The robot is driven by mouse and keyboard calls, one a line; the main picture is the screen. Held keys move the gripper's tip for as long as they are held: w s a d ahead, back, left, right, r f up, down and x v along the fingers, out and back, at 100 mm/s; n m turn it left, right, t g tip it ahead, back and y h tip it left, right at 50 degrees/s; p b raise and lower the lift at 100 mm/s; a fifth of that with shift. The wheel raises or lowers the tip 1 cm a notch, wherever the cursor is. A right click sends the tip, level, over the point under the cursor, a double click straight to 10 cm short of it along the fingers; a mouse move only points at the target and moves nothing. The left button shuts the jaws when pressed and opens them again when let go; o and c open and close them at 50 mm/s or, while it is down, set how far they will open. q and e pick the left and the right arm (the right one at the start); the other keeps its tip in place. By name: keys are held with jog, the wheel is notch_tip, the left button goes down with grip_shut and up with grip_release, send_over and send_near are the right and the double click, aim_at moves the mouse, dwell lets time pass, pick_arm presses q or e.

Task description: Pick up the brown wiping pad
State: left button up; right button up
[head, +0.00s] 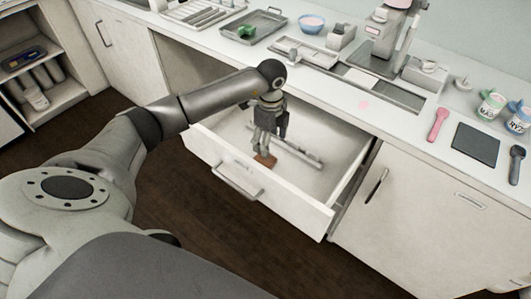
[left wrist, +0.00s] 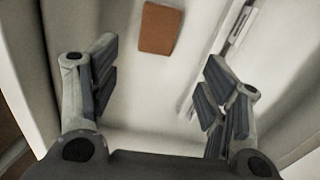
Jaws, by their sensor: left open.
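The brown wiping pad (head: 266,160) lies on the floor of the open white drawer (head: 262,196), near the drawer's front wall. In the left wrist view the pad (left wrist: 160,28) is a brown rectangle at the top middle, ahead of the fingers and apart from them. My left gripper (head: 267,143) points down into the drawer above the pad. In the left wrist view its two fingers (left wrist: 160,95) are spread wide with nothing between them. My right gripper is not in view.
A long grey divider or rail (head: 297,152) lies in the drawer beside the pad. Drawer walls flank the gripper.

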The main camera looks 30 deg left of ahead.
aim_at(269, 159)
pick_arm(q)
notch_tip(269, 159, down, 3)
jog(key=shift+w+f+b, duration=0.15)
jog(key=shift+f+b, duration=0.05)
jog(key=shift+b, duration=0.7)
jog(key=shift+s+a+f+b, duration=0.15)
jog(key=shift+s+f+b, duration=0.05)
jog(key=shift+f+b, duration=0.3)
jog(key=f+b, duration=0.3)
jog(key=f, duration=0.1)
jog(key=shift+s+a, duration=0.15)
jog(key=shift+a, duration=0.15)
jog(key=c, duration=0.8)
